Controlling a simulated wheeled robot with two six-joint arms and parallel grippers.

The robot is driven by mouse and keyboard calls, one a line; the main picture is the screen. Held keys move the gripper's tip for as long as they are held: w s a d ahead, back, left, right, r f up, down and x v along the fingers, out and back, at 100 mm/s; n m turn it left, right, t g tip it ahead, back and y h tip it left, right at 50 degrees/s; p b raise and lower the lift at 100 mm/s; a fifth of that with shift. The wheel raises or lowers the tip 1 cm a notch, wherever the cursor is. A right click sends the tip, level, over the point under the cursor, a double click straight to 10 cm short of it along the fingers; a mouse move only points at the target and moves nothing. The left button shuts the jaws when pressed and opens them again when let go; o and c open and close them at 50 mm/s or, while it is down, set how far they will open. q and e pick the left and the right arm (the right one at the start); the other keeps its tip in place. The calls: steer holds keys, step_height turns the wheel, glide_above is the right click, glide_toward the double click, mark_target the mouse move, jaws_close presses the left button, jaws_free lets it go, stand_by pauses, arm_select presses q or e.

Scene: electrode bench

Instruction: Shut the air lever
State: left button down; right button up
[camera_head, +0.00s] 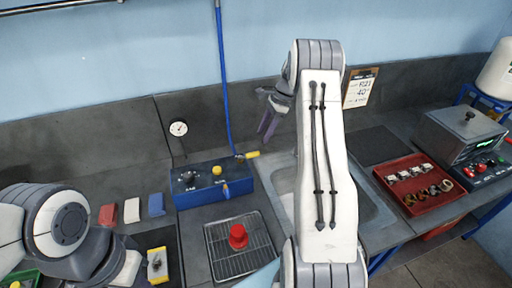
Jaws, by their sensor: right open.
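The air lever (252,155) is a small yellow handle at the foot of the blue air pipe (225,85), just above the right end of the blue control box (212,183). It points right, roughly crosswise to the upright pipe. My right gripper (268,125) is open and empty, with dark fingers pointing down, above and slightly right of the lever and apart from it. My left arm shows at the lower left; its gripper (110,268) is only partly visible and its fingers cannot be made out.
A wire rack (239,262) with a red knob-like piece (238,236) lies in front of the box. A sink (284,180) is right of the box, partly hidden by my right arm. A red tray (418,205) of small parts stands farther right. A round gauge (178,128) is behind.

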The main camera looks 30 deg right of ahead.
mark_target(254, 153)
steer(key=p+x, duration=0.2)
steer(key=x, duration=0.5)
steer(key=shift+a, duration=0.1)
steer(key=shift+a+f, duration=0.15)
steer(key=shift+f, duration=0.35)
steer(key=shift+c, duration=0.3)
jaws_close()
stand_by(0.5)
